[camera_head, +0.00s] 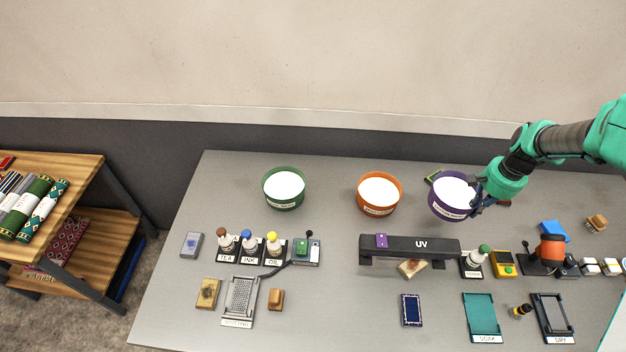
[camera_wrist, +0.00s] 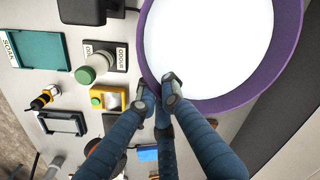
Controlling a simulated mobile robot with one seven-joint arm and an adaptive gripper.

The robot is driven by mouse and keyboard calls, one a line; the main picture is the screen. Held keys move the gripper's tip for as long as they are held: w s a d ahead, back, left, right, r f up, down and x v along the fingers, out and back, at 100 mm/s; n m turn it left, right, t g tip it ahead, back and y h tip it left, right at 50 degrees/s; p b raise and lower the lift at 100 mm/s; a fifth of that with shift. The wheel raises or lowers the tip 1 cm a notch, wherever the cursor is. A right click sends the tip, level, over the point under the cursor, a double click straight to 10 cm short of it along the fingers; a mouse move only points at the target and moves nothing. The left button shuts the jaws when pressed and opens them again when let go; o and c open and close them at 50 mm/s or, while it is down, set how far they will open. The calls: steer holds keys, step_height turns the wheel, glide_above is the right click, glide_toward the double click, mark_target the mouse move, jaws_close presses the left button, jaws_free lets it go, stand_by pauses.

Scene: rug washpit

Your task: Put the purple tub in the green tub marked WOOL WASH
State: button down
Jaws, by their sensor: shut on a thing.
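The purple tub (camera_head: 436,208) is at the right of the head view, upright, with a white inside and a label on its front. My gripper (camera_head: 479,194) is shut on its right-hand wall. In the wrist view the fingers (camera_wrist: 160,92) pinch the rim of the purple tub (camera_wrist: 288,50). I cannot tell whether the tub touches the table or hangs just above it. The green tub (camera_head: 270,201) stands at the back left of the table, upright, with a white inside. Its front label is too small to read.
An orange tub (camera_head: 365,204) stands between the green and purple tubs. A black UV bar (camera_head: 400,246) is in front of it. Bottles (camera_head: 249,248) and a switch box (camera_head: 306,251) stand before the green tub. The back strip between the green and orange tubs is clear.

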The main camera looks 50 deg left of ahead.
steer(key=s+a+r+n+p, duration=0.2)
steer(key=s+a+p, duration=0.1)
steer(key=s+a, duration=1.35)
steer(key=s+a+r+n+p, duration=0.1)
steer(key=s+a, duration=0.5)
steer(key=s, duration=0.4)
steer(key=s+a+n+p, duration=0.2)
steer(key=s+a, duration=0.5)
steer(key=s, duration=0.4)
steer(key=shift+a+r, duration=0.2)
steer(key=shift+r, duration=0.2)
steer(key=shift+a, duration=0.1)
steer(key=w+a, duration=0.2)
steer(key=a, duration=0.2)
steer(key=w+a+f, duration=0.1)
steer(key=w+a, duration=0.2)
steer(key=a, duration=0.2)
steer(key=w+a, duration=0.2)
steer(key=a, duration=0.3)
steer(key=shift+w+f+b, duration=0.15)
steer(key=shift+f+b, duration=0.1)
steer(key=shift+b, duration=0.05)
steer(key=shift+f, duration=1.7)
steer(key=shift+f+b, duration=0.35)
steer(key=shift+f, duration=0.25)
